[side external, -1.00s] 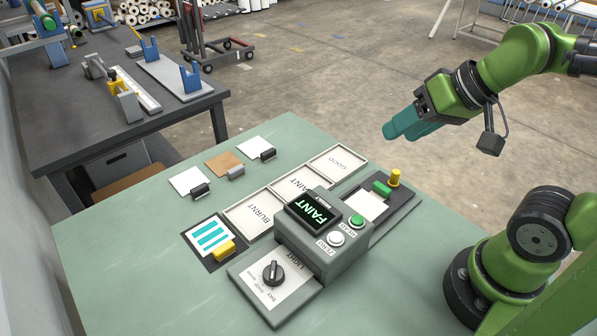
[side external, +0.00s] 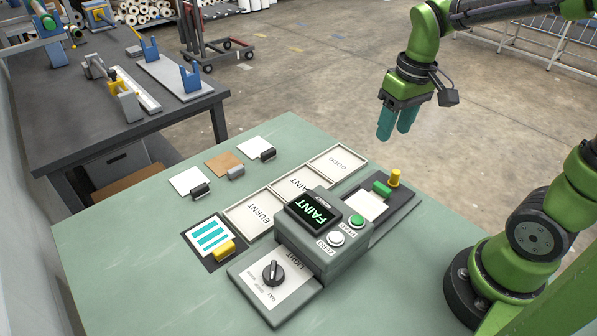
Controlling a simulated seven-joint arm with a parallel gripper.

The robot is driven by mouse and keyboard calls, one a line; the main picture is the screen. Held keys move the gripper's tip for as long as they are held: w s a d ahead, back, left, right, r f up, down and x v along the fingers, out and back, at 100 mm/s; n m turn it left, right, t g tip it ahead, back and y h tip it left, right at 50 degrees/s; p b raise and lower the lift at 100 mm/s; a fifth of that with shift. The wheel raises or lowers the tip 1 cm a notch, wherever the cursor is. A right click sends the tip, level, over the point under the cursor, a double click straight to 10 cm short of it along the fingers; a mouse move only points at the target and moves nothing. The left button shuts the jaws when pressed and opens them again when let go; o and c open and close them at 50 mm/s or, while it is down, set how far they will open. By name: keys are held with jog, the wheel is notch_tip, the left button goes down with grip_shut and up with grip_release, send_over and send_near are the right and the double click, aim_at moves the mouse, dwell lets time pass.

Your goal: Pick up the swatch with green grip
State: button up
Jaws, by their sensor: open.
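The swatch with the green grip is a white square (side external: 365,206) with a small green block grip (side external: 381,188) at its far edge. It lies on the dark plate of the grey device, beside a yellow knob-like post (side external: 395,178). My gripper (side external: 395,125) has teal fingers pointing down. It is open and empty, in the air above and beyond the green grip, touching nothing. The device's display (side external: 313,211) reads FAINT.
Trays marked BURNT (side external: 252,217), FAINT (side external: 296,187) and GOOD (side external: 338,162) lie left of the device. Three swatches with dark or grey grips (side external: 236,172) lie behind. A striped card with a yellow grip (side external: 222,249) is at left. Bare green table (side external: 130,260) is further left.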

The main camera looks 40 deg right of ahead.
aim_at(382, 186)
jog(key=shift+n+g, duration=0.6)
jog(key=shift+n, duration=0.3)
jog(key=f, duration=1.1)
jog(key=d+f, duration=0.1)
jog(key=f, duration=0.4)
jog(key=shift+w+d+f, duration=0.1)
jog(key=shift+w+f, duration=0.05)
jog(key=shift+f, duration=0.1)
grip_shut()
